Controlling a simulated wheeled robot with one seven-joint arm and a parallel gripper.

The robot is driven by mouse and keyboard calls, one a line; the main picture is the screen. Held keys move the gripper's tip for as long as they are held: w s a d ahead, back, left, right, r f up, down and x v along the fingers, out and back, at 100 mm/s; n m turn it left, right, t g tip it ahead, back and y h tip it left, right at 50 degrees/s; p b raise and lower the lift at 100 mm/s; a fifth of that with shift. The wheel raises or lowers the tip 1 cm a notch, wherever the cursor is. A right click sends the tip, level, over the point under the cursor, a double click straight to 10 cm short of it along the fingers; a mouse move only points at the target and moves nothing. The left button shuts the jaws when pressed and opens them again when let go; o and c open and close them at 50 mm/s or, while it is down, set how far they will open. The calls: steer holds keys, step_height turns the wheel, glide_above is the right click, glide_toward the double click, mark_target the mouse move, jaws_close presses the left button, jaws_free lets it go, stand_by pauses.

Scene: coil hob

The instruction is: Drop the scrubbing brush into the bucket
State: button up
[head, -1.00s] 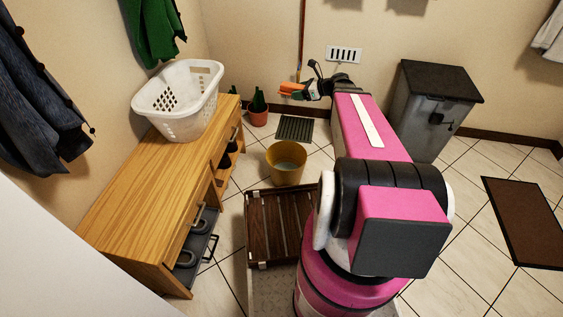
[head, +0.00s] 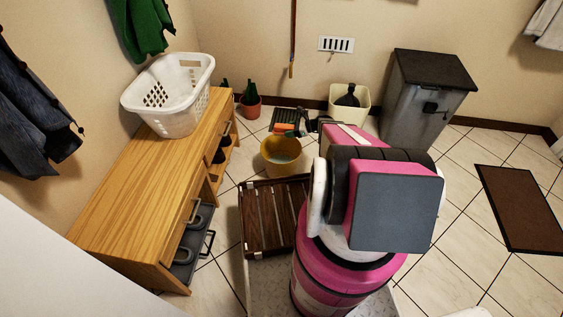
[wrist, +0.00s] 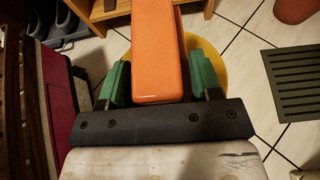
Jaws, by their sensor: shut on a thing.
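The scrubbing brush shows as an orange block (head: 283,128) in the head view. In the wrist view its orange body (wrist: 157,50) lies between two green fingers. My gripper (wrist: 162,80) is shut on it; it also shows in the head view (head: 299,128). The yellow bucket (head: 279,165) stands on the floor, and the brush appears just above its far rim in the head view. In the wrist view part of the bucket (wrist: 213,68) shows below and behind the brush. The brush hides most of the bucket there, and its bristles are not visible.
A wooden bench (head: 135,185) with a white laundry basket (head: 170,95) stands left. A slatted wooden rack (head: 262,215) lies in front of the bucket. A potted plant (head: 250,107), a dark floor grate (head: 287,117), a cream bin (head: 349,104) and a grey bin (head: 420,105) are behind.

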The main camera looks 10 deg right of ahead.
step_height(320, 180, down, 7)
steer(key=shift+r, duration=0.2)
stand_by(0.5)
steer(key=o, duration=1)
steer(key=shift+o, duration=0.2)
steer(key=shift+s+d, duration=0.1)
steer(key=v, duration=1)
steer(key=shift+d, duration=0.25)
steer(key=shift+r, duration=0.15)
